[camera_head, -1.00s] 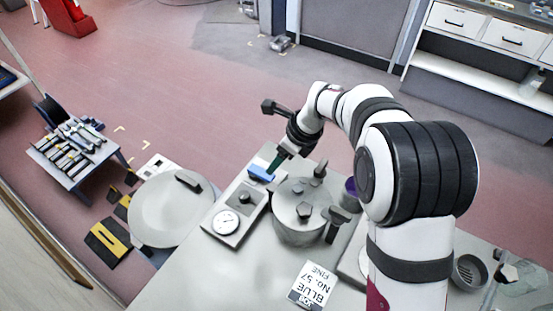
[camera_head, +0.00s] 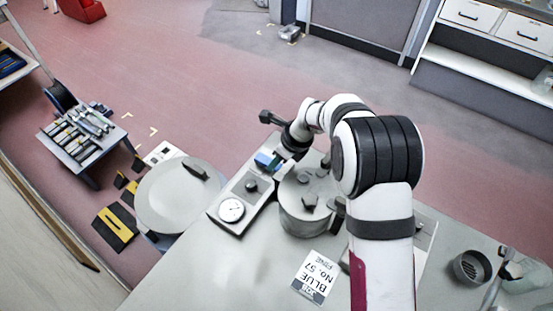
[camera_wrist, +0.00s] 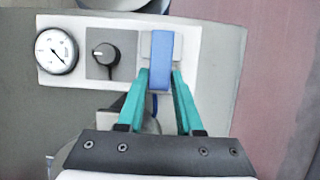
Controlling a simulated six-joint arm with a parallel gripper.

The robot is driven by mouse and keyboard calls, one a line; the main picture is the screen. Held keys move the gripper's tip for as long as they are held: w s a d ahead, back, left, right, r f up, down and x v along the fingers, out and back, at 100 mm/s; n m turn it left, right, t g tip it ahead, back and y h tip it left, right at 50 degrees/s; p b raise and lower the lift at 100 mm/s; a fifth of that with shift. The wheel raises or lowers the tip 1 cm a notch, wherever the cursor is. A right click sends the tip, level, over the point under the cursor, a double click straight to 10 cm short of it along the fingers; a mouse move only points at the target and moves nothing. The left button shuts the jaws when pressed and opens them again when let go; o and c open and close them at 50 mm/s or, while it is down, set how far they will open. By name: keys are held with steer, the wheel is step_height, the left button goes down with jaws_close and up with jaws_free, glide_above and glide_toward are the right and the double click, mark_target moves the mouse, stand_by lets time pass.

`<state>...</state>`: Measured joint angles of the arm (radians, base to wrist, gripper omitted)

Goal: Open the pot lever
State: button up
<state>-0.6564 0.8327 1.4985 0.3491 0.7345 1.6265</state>
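A grey pot (camera_head: 303,219) with a knobbed lid stands on the table. Beside it is a pale control panel (camera_head: 236,220) with a gauge and a black knob. A blue lever (camera_head: 264,160) is at the panel's far end. In the wrist view the blue lever (camera_wrist: 161,62) lies on a light plate, upright in the picture. My gripper (camera_wrist: 160,72) has its two teal fingers on either side of the lever's lower part. The fingers stand apart, with narrow gaps to the lever. In the head view my gripper (camera_head: 277,161) is at the panel's far end and its fingertips are mostly hidden.
The gauge (camera_wrist: 56,51) and black knob (camera_wrist: 103,54) are left of the lever. A large round lid (camera_head: 176,205) lies left of the table. A label card (camera_head: 315,278) is at the front. A dark cup (camera_head: 472,267) is at right. My arm hides part of the table.

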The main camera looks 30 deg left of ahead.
jaws_close()
steer(key=shift+w, duration=0.15)
steer(key=n, duration=0.1)
steer(key=w+n+g, duration=0.1)
steer(key=n, duration=0.1)
steer(key=shift+w+a+n, duration=0.1)
steer(key=shift+w+n, duration=0.15)
steer(key=shift+n, duration=0.15)
steer(key=shift+w+a+n+g+h, duration=0.25)
steer(key=shift+w+n+g, duration=0.1)
steer(key=shift+n, duration=0.5)
steer(key=shift+w+a+n+g+h, duration=0.2)
steer(key=shift+w+n+g, duration=0.1)
steer(key=shift+n, duration=0.5)
steer(key=shift+w+a+n+g+h, duration=0.15)
steer(key=shift+w+n+g+h, duration=0.15)
steer(key=shift+n, duration=0.55)
steer(key=o, duration=0.8)
jaws_free()
steer(key=shift+c, duration=0.2)
steer(key=v, duration=0.7)
steer(key=shift+r, duration=0.2)
